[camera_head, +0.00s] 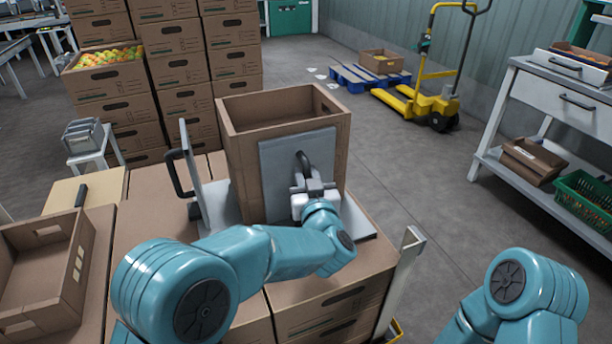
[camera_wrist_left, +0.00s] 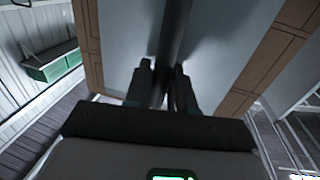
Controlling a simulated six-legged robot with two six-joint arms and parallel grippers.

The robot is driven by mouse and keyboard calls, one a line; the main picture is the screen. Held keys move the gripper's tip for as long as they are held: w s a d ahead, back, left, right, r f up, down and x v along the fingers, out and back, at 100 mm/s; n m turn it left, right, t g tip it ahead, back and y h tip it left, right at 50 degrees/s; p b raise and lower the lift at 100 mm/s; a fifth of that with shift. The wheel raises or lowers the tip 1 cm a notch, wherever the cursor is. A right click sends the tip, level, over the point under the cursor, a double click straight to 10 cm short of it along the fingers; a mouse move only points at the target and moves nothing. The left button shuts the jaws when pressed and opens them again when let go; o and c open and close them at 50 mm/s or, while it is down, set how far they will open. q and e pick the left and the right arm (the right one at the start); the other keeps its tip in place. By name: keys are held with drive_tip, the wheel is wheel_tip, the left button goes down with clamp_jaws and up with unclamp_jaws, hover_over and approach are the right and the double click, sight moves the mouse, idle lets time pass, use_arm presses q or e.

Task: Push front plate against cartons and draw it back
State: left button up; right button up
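The front plate (camera_head: 272,185) is a flat grey upright panel with a black bar handle (camera_head: 302,160). It stands against or very close to the near face of an open brown carton (camera_head: 240,150); I cannot tell if they touch. My left gripper (camera_head: 312,182) is at the handle. In the left wrist view its dark fingers (camera_wrist_left: 162,85) lie on both sides of the handle bar (camera_wrist_left: 174,35) and look closed on it, with the grey plate (camera_wrist_left: 125,40) behind. The gripper hides the lower handle. My right arm shows at lower right, but its gripper is out of view.
A second grey plate (camera_head: 192,175) with a black handle stands left of the carton. A grey base (camera_head: 357,222) lies under it, on stacked cartons (camera_head: 330,300). An empty tray box (camera_head: 45,270) is at left.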

use_arm(q)
clamp_jaws()
drive_tip(key=shift+s+d+f, duration=0.1)
drive_tip(key=shift+s+d, duration=0.05)
drive_tip(key=shift+s, duration=0.1)
drive_tip(key=s+d, duration=0.3)
drive_tip(key=s, duration=0.4)
drive_tip(key=shift+s, duration=0.3)
drive_tip(key=shift+d+f, duration=0.1)
drive_tip(key=shift+f, duration=0.05)
drive_tip(key=o, duration=0.7)
unclamp_jaws()
